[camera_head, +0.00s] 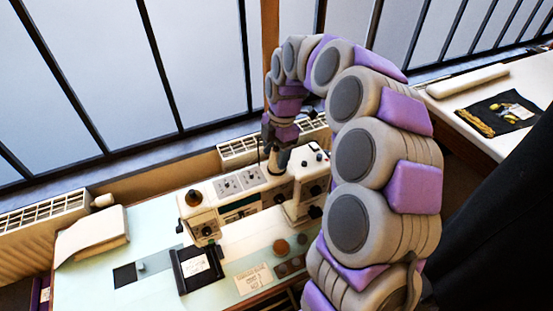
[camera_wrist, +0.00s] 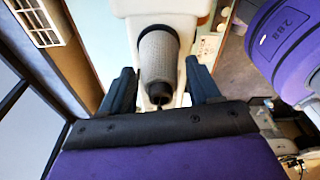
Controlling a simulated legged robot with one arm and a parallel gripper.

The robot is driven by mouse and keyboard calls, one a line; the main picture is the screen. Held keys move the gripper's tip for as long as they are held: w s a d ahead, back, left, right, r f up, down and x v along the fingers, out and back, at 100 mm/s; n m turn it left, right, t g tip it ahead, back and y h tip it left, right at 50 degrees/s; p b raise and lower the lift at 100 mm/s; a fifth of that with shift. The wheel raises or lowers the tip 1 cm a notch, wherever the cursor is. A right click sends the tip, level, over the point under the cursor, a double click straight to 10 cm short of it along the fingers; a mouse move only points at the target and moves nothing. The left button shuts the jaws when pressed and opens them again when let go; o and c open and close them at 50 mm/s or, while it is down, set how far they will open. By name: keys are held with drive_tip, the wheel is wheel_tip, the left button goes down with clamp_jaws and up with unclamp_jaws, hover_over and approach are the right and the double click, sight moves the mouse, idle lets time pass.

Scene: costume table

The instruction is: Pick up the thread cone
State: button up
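The thread cone (camera_wrist: 158,55), grey and textured with a dark narrow end, is in the middle of the wrist view. It stands over the pale sewing machine (camera_wrist: 182,28). My gripper (camera_wrist: 157,70) is open, with one dark finger on each side of the cone and a visible gap on both sides. In the head view, my gripper (camera_head: 279,148) is above the sewing machine (camera_head: 232,188), and the cone (camera_head: 277,163) shows only partly below it. I cannot tell how deep the fingers reach along the cone.
The pale table (camera_head: 150,287) holds a black folder-like item (camera_head: 197,266), a white card (camera_head: 254,279) and small brown discs (camera_head: 281,247). A folded cloth (camera_head: 92,236) lies at the left. Windows and a radiator (camera_head: 240,151) stand behind. A second table (camera_head: 465,95) is at the right.

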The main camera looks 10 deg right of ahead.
drive_tip(key=c, duration=0.9)
wheel_tip(320, 180, up, 10)
drive_tip(key=p, duration=0.2)
drive_tip(key=shift+p, duration=0.35)
